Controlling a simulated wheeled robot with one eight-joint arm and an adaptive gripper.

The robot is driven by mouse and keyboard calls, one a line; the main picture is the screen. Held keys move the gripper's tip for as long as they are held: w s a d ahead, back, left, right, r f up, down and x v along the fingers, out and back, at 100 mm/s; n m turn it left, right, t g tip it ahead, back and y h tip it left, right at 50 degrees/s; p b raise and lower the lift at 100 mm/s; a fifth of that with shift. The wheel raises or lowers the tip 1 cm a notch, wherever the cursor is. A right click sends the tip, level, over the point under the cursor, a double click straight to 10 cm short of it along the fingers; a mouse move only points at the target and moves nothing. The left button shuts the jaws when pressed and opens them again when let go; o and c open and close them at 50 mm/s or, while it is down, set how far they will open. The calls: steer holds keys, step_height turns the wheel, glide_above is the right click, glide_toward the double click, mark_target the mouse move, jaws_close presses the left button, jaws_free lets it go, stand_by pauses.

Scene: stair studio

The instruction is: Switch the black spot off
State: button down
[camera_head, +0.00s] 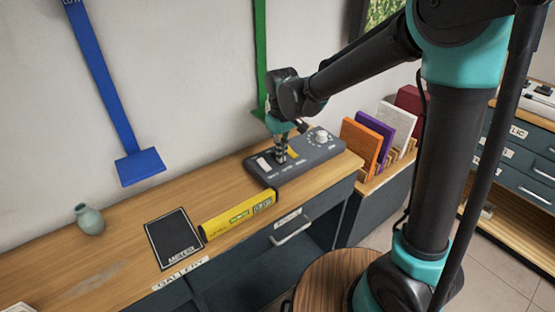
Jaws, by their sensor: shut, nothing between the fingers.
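A dark grey control box (316,153) stands on the wooden worktop near its right end. It has a white rocker-like switch (264,163) at its left, a yellow part (293,152) near its middle and a pale round knob (321,137) at its right. Small labels on the box are too small to read. My gripper (281,158) is shut and points down over the box, between the white switch and the yellow part. I cannot tell whether its tips touch the box, and they hide part of its top. No lamp that I can identify as the black spot is in view.
Blue (105,80) and green (260,60) strips stand against the wall. Coloured boards (360,143) stand in a rack at the right.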

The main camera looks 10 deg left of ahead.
steer(key=shift+r, duration=3.5)
steer(key=s+d+f+m+t, duration=0.1)
steer(key=s+d+f+m, duration=0.2)
steer(key=d, duration=0.8)
steer(key=s+d+f+m+t, duration=0.1)
steer(key=s+d+f+m, duration=0.2)
steer(key=d, duration=0.8)
steer(key=s+d+f+m+t, duration=0.2)
steer(key=d+f, duration=0.4)
steer(key=d, duration=0.4)
steer(key=shift+s+d+m, duration=0.4)
steer(key=shift+s+m, duration=0.4)
steer(key=shift+s, duration=0.45)
